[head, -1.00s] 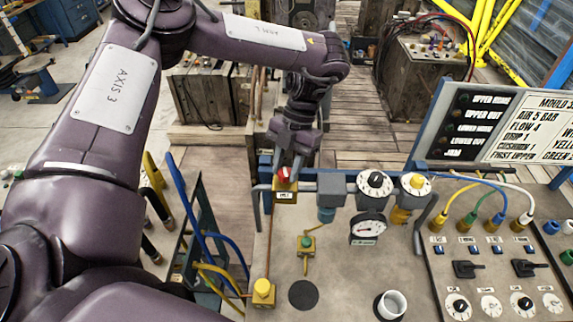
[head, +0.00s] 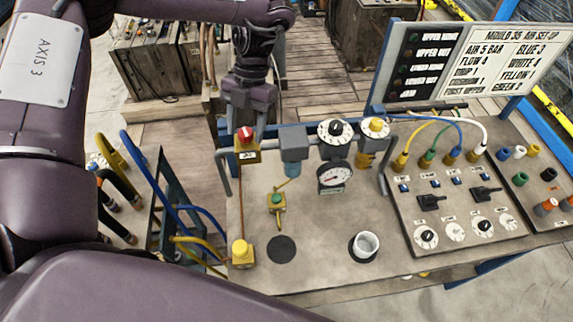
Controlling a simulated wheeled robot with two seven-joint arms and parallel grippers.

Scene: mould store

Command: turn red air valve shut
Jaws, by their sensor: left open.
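My left gripper (head: 249,126) is open, pointing down just behind and above the red knob. Its fingers partly show beyond the knob, and I cannot tell whether they touch it. The knob's far side is hidden. My right gripper is not in view.
The sign (head: 470,60) stands behind.

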